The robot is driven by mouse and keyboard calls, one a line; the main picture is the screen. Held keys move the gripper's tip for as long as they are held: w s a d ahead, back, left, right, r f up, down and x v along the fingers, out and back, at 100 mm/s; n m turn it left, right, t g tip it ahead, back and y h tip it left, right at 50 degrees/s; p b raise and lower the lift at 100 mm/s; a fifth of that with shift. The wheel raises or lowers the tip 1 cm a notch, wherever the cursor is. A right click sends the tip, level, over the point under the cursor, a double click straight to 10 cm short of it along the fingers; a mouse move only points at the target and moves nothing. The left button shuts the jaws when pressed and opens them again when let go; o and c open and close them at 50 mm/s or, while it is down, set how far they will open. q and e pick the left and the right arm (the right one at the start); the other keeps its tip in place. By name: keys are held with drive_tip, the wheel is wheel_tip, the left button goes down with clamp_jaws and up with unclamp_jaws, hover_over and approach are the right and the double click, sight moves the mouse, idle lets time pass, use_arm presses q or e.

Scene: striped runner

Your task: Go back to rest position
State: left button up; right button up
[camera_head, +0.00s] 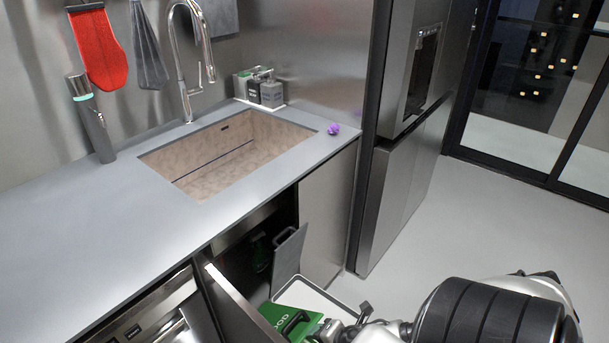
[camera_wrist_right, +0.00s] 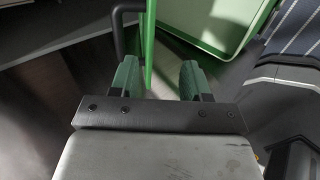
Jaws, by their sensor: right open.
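My right gripper (camera_wrist_right: 160,80) is open, with its two green-padded fingers apart in the right wrist view. The thin edge of a green panel (camera_wrist_right: 149,40) reaches down between the fingers, nearer the left one; I cannot tell whether it touches. A green bin (camera_head: 289,318) with white lettering stands low by the open under-sink cabinet in the head view, and my right arm comes in beside it from the right. The fingertips are not clear in the head view. My left gripper is in neither view.
An open cabinet door (camera_head: 243,303) juts out beside the green bin. The grey counter (camera_head: 75,235) with its sink (camera_head: 225,152) lies above. A purple object (camera_head: 334,128) sits near the counter's right end. A steel fridge (camera_head: 405,170) stands right; floor (camera_head: 480,225) beyond is clear.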

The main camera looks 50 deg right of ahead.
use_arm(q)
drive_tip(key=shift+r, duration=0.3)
use_arm(e)
drive_tip(key=shift+s+r, duration=0.25)
